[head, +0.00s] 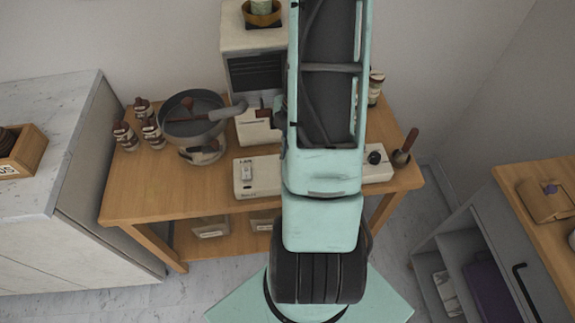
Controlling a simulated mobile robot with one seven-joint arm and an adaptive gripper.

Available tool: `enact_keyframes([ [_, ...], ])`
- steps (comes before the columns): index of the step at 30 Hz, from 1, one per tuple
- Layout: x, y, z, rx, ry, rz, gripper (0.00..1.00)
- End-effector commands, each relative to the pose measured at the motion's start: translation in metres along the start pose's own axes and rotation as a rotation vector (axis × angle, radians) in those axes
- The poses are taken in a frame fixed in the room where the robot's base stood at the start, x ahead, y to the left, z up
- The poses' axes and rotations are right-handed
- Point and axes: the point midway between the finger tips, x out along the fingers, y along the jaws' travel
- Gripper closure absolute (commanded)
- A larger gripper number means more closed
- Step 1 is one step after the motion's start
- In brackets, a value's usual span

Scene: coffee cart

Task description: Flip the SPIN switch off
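A low white control box (263,170) stands at the front of the wooden cart, its middle hidden behind my arm. A small white switch (246,173) shows near its left end under a dark label too small to read surely. At the right end, past my arm, a black round knob (375,157) shows on a white part. I cannot make out a SPIN label; that switch may be hidden by my arm. My arm runs up the middle of the view and covers the cart's centre. My gripper is not visible, so its distance from the switches cannot be told.
A grey pan-like drum (192,120) and several brown bottles (143,107) stand on the cart's left. A white machine (240,55) stands behind my arm. A small brown cup with a handle (403,157) stands at the right edge. Bare cart top (150,190) shows front left.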

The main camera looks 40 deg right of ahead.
Motion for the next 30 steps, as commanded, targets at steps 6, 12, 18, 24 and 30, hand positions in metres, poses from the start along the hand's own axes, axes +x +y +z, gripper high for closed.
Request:
enact_keyframes([
  [6,-0.02,0.0,-0.003,0.001,-0.001,0.0,1.0],
  [12,-0.036,0.0,-0.005,0.001,0.0,0.001,1.0],
  [18,-0.041,0.0,-0.006,0.0,0.0,-0.001,1.0],
  [24,-0.04,0.0,-0.006,0.0,0.0,-0.001,1.0],
  [30,-0.04,0.0,-0.006,0.0,0.0,-0.001,1.0],
])
